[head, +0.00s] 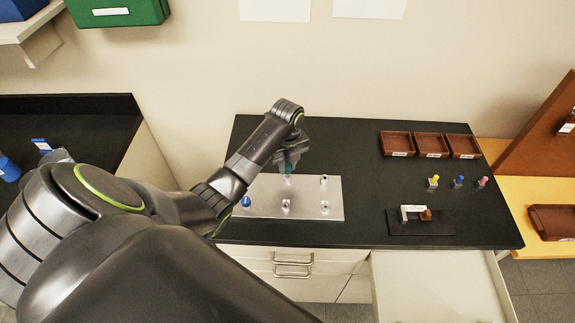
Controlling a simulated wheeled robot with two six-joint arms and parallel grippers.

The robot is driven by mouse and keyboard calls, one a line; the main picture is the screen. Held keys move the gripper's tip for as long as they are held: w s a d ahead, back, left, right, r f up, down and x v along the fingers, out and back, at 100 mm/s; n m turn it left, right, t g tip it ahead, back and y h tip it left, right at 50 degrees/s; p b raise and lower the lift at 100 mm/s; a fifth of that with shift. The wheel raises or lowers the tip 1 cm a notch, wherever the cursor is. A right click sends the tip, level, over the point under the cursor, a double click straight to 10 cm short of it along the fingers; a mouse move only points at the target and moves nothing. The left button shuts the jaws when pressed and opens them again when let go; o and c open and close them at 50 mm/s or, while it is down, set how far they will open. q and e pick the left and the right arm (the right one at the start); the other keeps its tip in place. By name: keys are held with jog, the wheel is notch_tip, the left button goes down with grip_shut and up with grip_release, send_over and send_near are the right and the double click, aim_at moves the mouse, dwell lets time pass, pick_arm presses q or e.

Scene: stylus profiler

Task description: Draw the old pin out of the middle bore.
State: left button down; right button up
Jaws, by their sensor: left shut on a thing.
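A pale metal plate (308,196) lies on the black bench top and carries several small raised fittings. My left gripper (289,163) points down over the back middle of the plate. It is shut on a small teal piece, which I take to be the old pin (288,170). The pin is just above or in the back middle fitting (287,181); I cannot tell whether its lower end is inside the bore. Another fitting (287,205) sits in front of it. A blue-topped piece (246,201) shows at the plate's left, partly beside my arm. My right gripper is not in view.
Three brown trays (397,144) stand at the back right. Yellow, blue and pink-topped pieces (433,182) stand in front of them. A dark base (438,229) with a white bracket is near the front edge. A drawer (440,285) stands open below.

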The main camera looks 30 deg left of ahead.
aim_at(287, 167)
pick_arm(q)
jog(key=shift+r, duration=1.6)
jog(key=shift+r, duration=2.5)
